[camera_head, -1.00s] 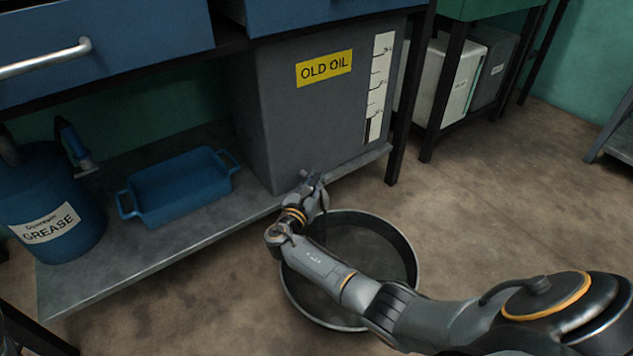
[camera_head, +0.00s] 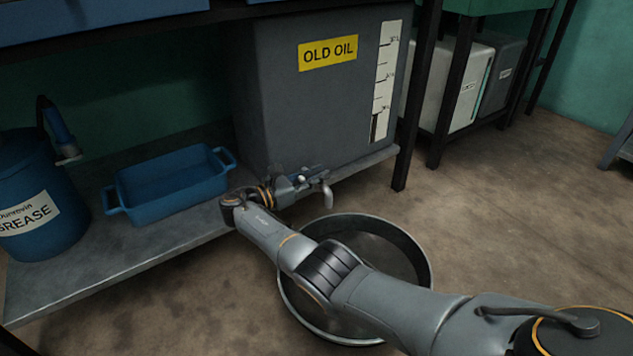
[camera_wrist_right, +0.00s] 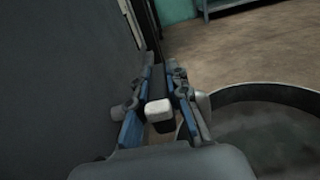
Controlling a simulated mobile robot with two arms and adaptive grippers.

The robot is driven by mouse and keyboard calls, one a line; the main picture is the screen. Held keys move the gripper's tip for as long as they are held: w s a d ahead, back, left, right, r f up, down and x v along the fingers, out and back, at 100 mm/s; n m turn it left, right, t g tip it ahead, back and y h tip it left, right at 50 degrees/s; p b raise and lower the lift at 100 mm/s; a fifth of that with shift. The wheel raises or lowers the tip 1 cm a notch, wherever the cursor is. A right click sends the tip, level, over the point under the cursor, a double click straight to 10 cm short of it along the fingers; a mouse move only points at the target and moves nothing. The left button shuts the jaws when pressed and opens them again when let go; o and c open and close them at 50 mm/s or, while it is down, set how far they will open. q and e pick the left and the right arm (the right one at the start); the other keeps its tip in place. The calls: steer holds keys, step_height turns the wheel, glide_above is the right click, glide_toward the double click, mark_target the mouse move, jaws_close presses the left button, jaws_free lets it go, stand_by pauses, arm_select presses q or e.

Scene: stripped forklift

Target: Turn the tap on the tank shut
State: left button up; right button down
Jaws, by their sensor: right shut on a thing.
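The grey tank (camera_head: 310,115) with the yellow OLD OIL label stands on a low shelf. Its tap shows as a pale curved spout (camera_head: 327,196) at the lower front, just right of my right gripper (camera_head: 304,180). The gripper lies sideways along the tank's lower front edge. In the right wrist view, my right gripper (camera_wrist_right: 160,100) has its blue-padded fingers on both sides of a small pale block (camera_wrist_right: 158,112), which looks like the tap's handle, and is shut on it. The fingers hide most of the tap. My left gripper is not in view.
A round metal pan (camera_head: 424,262) stands on the floor below the tap, under my right arm; it also shows in the right wrist view (camera_wrist_right: 265,90). A blue tray (camera_head: 170,185) and a blue grease drum (camera_head: 40,205) are on the shelf (camera_head: 120,255).

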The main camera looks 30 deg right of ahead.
mark_target(300, 182)
steer(key=shift+d, duration=0.1)
stand_by(0.3)
steer(key=c, duration=1.3)
jaws_free()
steer(key=shift+a, duration=0.2)
steer(key=shift+s+a, duration=0.15)
steer(key=shift+a, duration=1.6)
steer(key=shift+s+a, duration=0.1)
steer(key=shift+a, duration=1.65)
